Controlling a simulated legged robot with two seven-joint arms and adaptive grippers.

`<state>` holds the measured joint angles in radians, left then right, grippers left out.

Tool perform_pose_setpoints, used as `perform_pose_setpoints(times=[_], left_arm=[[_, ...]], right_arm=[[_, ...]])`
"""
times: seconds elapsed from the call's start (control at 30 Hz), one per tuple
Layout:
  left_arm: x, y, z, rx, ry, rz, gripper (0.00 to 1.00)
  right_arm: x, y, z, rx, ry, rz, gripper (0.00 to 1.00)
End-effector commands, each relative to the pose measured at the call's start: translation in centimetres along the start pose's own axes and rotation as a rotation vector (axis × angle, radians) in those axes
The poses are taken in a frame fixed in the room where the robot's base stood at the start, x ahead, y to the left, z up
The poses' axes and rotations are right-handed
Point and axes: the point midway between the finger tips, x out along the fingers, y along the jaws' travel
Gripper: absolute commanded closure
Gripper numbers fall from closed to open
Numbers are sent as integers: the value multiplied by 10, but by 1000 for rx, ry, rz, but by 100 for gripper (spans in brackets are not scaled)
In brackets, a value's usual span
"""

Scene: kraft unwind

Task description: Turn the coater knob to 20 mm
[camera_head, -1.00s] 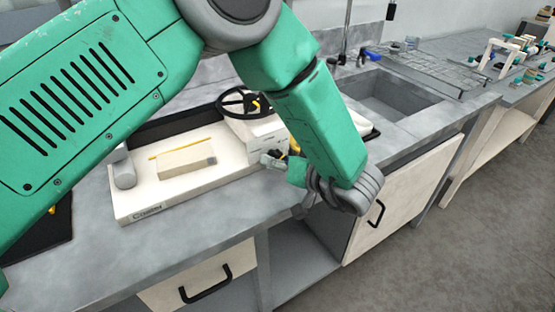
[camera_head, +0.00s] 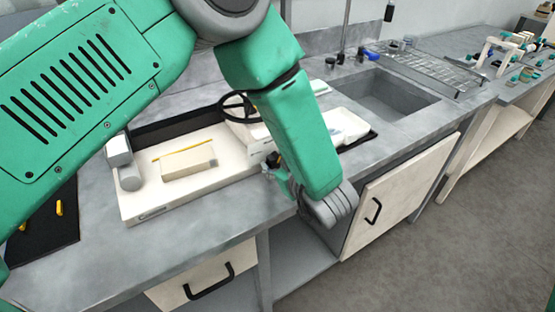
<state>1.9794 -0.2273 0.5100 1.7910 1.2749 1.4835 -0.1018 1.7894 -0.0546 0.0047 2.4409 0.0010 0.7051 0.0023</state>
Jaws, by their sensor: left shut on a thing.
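The coater (camera_head: 190,190) is a low white machine on the grey counter, with a label on its front edge. A black handwheel (camera_head: 237,107) stands at its right rear, beside a white housing (camera_head: 256,142). My left arm comes in from the left and bends down in front of the housing. My left gripper (camera_head: 271,164) is at the housing's front right side, shut on the coater knob, which is mostly hidden by the gripper and forearm. The scale and its reading cannot be made out. My right gripper is not in view.
A dark mat (camera_head: 60,225) lies at the left. Below the counter are a drawer handle (camera_head: 208,281) and a cabinet door (camera_head: 400,195). The counter's front strip is clear.

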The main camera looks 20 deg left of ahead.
Motion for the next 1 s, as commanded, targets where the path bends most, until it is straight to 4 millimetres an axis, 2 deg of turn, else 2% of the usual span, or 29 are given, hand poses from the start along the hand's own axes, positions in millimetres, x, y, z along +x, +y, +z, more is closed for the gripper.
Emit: perform_pose_setpoints(times=[0.2, 0.5, 1.0], left_arm=[[2, 0, 2, -162, -3, 68, 94], [2, 0, 2, -312, -3, 129, 94], [2, 1, 1, -370, -1, 152, 94]], right_arm=[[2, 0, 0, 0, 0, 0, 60], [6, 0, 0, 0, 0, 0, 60], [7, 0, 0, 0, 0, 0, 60]])
